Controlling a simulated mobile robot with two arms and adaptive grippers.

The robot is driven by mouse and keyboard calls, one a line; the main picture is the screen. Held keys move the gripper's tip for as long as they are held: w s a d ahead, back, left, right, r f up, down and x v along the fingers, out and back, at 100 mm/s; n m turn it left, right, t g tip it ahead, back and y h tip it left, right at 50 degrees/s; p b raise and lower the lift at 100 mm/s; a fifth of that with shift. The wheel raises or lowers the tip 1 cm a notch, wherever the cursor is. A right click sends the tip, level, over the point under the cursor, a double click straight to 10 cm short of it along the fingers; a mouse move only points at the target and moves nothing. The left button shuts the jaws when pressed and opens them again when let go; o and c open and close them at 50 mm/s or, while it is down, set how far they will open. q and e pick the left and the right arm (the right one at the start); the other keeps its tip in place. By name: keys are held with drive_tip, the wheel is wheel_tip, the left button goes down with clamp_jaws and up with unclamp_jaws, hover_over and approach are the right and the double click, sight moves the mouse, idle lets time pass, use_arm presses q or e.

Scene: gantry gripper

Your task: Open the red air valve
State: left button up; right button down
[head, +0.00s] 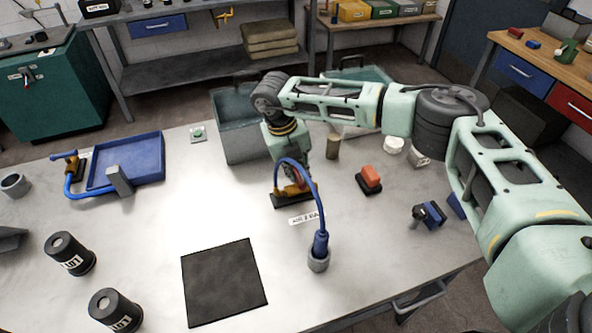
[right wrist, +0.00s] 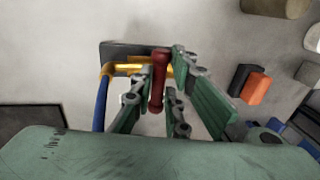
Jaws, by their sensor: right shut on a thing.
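The air valve's brass body (head: 285,191) sits on a dark base on the steel table, and it also shows in the right wrist view (right wrist: 114,69). Its red lever (right wrist: 157,82) lies between the fingers of my right gripper (right wrist: 160,78). That gripper is shut on the lever. In the head view, my right gripper (head: 297,177) is low over the valve, and the lever is mostly hidden there. A blue hose (head: 303,168) arcs from the valve to a blue fitting (head: 320,244) standing in a grey ring. My left gripper is not in view.
A second brass valve (head: 68,160) with a blue hose stands beside a blue tray (head: 140,158) at left. A black mat (head: 223,282) lies in front. An orange-and-black block (head: 370,179) and a small blue clamp-like item (head: 430,213) lie to the right.

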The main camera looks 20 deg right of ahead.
drive_tip(key=shift+a, duration=0.1)
drive_tip(key=shift+f+n+b, duration=0.25)
drive_tip(key=shift+n+b, duration=0.45)
drive_tip(key=shift+b, duration=0.25)
drive_tip(key=n+b, duration=0.3)
drive_tip(key=n+t+b, duration=0.1)
drive_tip(key=n+b, duration=0.2)
drive_tip(key=n+y+b, duration=0.1)
drive_tip(key=n+b, duration=0.2)
drive_tip(key=shift+s+a+f+t, duration=0.1)
drive_tip(key=shift+s+a+t, duration=0.15)
drive_tip(key=shift+s+t, duration=0.15)
drive_tip(key=n+b, duration=0.3)
drive_tip(key=n, duration=0.1)
drive_tip(key=shift+s+y+b, duration=0.15)
drive_tip(key=shift+y+b, duration=0.15)
drive_tip(key=shift+b, duration=0.05)
drive_tip(key=shift+s+n+y+b, duration=0.1)
drive_tip(key=shift+n+y+b, duration=0.2)
drive_tip(key=shift+n+b, duration=1)
drive_tip(key=shift+n+p, duration=0.4)
drive_tip(key=shift+n, duration=0.2)
drive_tip(key=c, duration=1.9)
unclamp_jaws()
drive_tip(key=shift+s, duration=0.1)
drive_tip(key=shift+o, duration=0.5)
drive_tip(key=shift+r, duration=0.25)
drive_tip(key=shift+d+r, duration=0.1)
